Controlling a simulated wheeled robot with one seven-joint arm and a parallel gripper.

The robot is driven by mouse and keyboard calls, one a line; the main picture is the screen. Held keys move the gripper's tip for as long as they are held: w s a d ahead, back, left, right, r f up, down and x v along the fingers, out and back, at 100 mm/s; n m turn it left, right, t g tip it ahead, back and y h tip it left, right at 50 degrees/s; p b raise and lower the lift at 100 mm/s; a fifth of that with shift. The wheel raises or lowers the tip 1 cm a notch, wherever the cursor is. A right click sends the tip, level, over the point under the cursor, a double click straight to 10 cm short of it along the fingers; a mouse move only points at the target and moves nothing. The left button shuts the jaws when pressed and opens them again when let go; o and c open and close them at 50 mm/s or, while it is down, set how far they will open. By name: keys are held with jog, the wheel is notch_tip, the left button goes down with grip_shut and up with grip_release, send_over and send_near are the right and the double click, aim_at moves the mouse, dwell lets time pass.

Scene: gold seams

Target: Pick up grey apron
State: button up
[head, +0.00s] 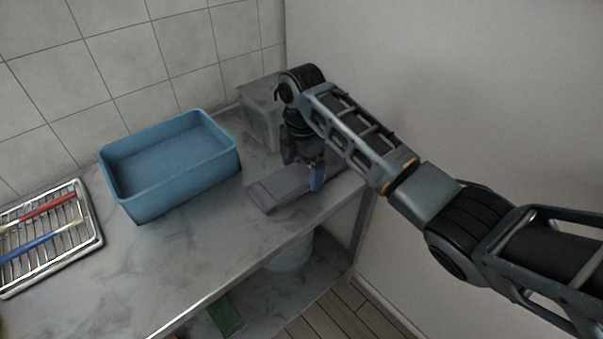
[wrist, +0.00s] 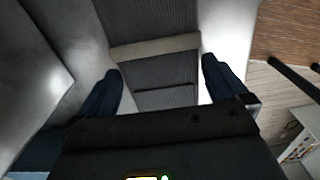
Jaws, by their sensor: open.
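The grey apron (head: 277,188) lies folded flat near the right end of the marble counter, close to its front edge. It also shows in the wrist view (wrist: 152,75) as dark ribbed grey cloth with a paler band across it. My gripper (head: 302,176) points down over the apron. In the wrist view its two blue fingers (wrist: 160,80) are apart, one on each side of the cloth. I cannot tell whether they touch it. In the head view my gripper hides part of the apron's far end.
A blue open bin (head: 168,205) stands left of the apron on the counter (head: 190,262). A grey box (head: 262,113) stands behind my gripper by the wall. A wire rack (head: 84,222) with red and blue brushes is at the far left. A shelf below holds a pale round container (head: 290,254).

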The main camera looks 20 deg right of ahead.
jog(key=shift+f, duration=0.1)
jog(key=shift+c, duration=0.2)
jog(key=c, duration=0.8)
